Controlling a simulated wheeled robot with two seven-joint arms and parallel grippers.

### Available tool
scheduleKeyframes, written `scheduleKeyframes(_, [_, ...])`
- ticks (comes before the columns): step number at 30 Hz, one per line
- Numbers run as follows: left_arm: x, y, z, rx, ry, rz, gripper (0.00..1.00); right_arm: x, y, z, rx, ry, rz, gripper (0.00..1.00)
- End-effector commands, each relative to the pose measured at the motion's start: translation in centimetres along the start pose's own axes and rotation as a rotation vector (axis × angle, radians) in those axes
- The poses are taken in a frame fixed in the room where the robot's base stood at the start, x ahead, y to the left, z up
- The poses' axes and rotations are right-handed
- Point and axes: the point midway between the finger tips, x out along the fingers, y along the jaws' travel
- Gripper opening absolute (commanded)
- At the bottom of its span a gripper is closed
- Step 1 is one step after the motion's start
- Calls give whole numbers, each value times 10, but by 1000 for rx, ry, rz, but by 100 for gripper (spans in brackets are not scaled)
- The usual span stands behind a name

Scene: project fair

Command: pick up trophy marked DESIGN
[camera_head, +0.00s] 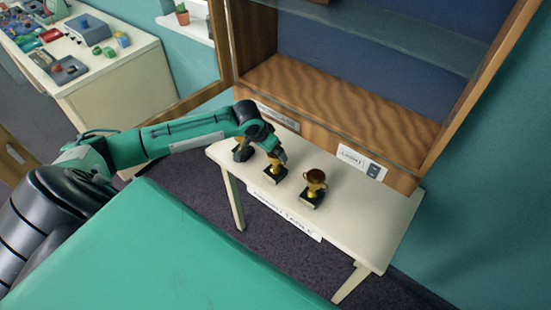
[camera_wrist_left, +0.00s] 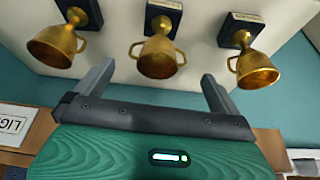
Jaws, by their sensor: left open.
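Three gold cup trophies with dark square bases stand in a row on a narrow cream table (camera_head: 365,228). The right trophy (camera_head: 315,182) is in clear view; the middle trophy (camera_head: 274,167) and the left trophy (camera_head: 238,143) are partly hidden by my left arm. The wrist view shows all three, with the middle trophy (camera_wrist_left: 157,57) between the jaw lines. Small plates show on their bases, but I cannot read which says DESIGN. My left gripper (camera_wrist_left: 157,76) is open and empty, close to the middle trophy; it also shows in the head view (camera_head: 268,146). My right gripper is out of view.
A wooden cabinet (camera_head: 340,110) with a glass shelf stands directly behind the table and bears a light switch label (camera_head: 361,163). A white desk (camera_head: 115,75) with small items is at the upper left. The table's right end is clear.

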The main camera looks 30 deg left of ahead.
Motion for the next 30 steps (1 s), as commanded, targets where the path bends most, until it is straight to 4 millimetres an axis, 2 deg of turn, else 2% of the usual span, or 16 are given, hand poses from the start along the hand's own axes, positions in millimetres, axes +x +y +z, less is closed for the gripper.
scheduleKeyframes(6, [33, 0, -1, 0, 1, 0, 100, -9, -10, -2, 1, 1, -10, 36])
scheduleKeyframes(11, [42, 0, -1, 3, 1, -1, 100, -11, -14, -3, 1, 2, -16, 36])
scheduleKeyframes(14, [47, 1, -2, 1, 0, 0, 100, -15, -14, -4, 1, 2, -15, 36])
scheduleKeyframes(20, [69, 3, -4, 1, 0, -1, 100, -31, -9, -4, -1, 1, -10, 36])
scheduleKeyframes(24, [86, 3, -3, 1, -1, -1, 100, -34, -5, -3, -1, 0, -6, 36])
scheduleKeyframes(30, [94, 3, -2, 3, 2, 0, 100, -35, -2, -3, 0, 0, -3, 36])
